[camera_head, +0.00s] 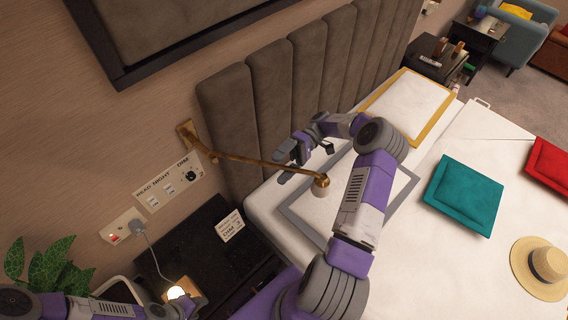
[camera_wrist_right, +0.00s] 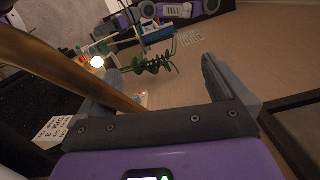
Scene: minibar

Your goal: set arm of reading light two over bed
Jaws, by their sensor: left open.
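The reading light's brass arm (camera_head: 245,158) runs from its wall mount (camera_head: 186,134) to a small lamp head (camera_head: 321,181) over the grey-edged pillow at the bed's near side. My right gripper (camera_head: 283,167) is at the brass arm, between its middle and the lamp head. In the right wrist view the brass arm (camera_wrist_right: 70,68) crosses the left side, close to one finger of the open right gripper (camera_wrist_right: 165,78). I cannot tell whether it touches. My left gripper (camera_head: 183,301) is low at the left, by a glowing lamp (camera_head: 176,292), open and partly hidden.
The padded headboard (camera_head: 270,100) stands behind the bed (camera_head: 500,150). A switch panel (camera_head: 168,188) and a socket with a plug (camera_head: 136,227) are on the wall above the dark nightstand (camera_head: 200,250). A teal cushion (camera_head: 464,195) and straw hat (camera_head: 540,267) lie on the bed.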

